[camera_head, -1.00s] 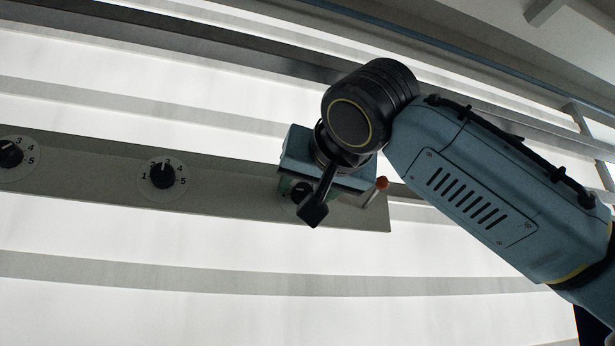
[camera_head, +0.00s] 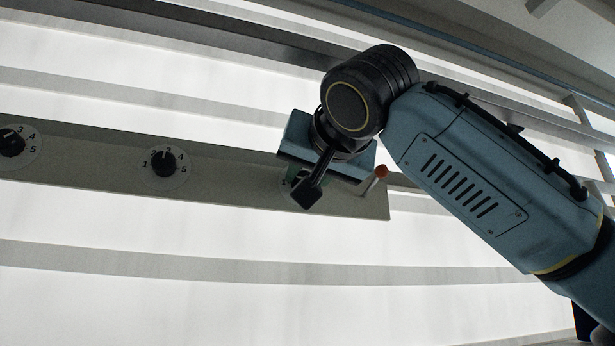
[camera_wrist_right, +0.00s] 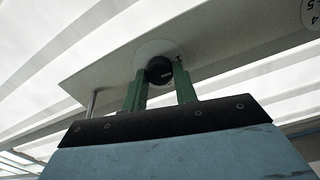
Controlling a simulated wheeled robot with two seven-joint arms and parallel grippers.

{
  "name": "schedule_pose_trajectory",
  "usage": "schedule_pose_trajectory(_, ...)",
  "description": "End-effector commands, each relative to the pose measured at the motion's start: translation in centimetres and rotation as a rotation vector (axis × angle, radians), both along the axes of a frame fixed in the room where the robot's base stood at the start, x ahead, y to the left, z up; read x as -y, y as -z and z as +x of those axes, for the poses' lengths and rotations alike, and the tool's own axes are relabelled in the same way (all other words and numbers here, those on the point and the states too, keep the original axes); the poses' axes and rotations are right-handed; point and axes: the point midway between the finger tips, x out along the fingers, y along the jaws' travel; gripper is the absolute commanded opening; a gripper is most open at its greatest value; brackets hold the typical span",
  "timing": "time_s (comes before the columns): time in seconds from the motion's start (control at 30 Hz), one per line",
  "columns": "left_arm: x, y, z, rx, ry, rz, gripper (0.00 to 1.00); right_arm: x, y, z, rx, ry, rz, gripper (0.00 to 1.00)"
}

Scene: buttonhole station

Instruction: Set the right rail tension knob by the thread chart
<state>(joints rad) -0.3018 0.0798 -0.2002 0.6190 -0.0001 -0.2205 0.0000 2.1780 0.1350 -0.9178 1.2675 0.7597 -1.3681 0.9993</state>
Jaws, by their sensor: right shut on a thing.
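The right rail tension knob (camera_wrist_right: 160,70) is black with a pale mark and sits on a round white dial at the rail's end. In the wrist view, the green fingers of my right gripper (camera_wrist_right: 161,88) stand on both sides of the knob and hold it. The dial's numbers there are mostly hidden. In the head view, my right gripper (camera_head: 296,178) and wrist cover most of this knob and its dial. No thread chart shows. My left gripper is not in view.
The grey rail (camera_head: 230,183) carries a middle knob (camera_head: 163,163) and a left knob (camera_head: 10,143), each on a numbered dial. Pale slats lie behind.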

Motion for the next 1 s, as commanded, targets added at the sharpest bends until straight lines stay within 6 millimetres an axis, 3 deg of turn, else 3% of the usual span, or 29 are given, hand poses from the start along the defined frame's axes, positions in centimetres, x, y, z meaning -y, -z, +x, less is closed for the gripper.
schedule_pose_trajectory(0.5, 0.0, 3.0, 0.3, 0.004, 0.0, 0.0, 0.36, 0.0, 0.3, 0.0, -0.129, -0.001, 0.388, 0.06)
schedule_pose_trajectory(1.0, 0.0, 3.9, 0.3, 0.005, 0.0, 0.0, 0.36, 0.1, 0.1, 0.1, -0.212, 0.003, 0.646, 0.06)
